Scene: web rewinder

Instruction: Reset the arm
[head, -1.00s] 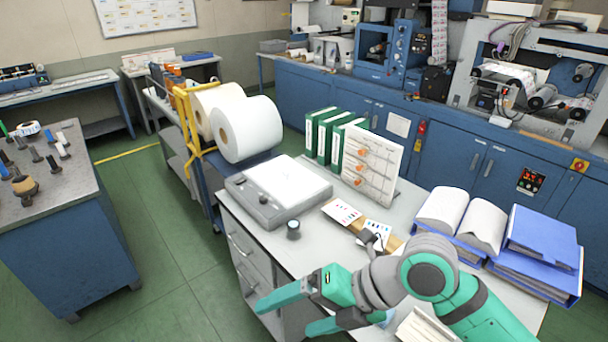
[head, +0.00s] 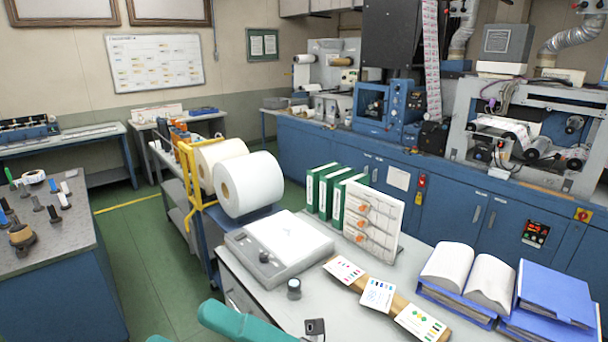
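Only teal parts of my own arm (head: 245,326) show, at the bottom edge in the head view, left of centre and in front of the desk (head: 265,299). A smaller teal bit shows at the very bottom, further left. I cannot make out any gripper fingers; my gripper appears to be below the picture, so its opening and anything in it are hidden.
The desk bears a grey flat device (head: 280,245), green binders (head: 325,190), an upright board (head: 372,222), printed cards (head: 378,294), an open book (head: 468,275) and blue binders (head: 555,293). White rolls (head: 248,184) stand behind. Green floor (head: 145,255) lies clear at left.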

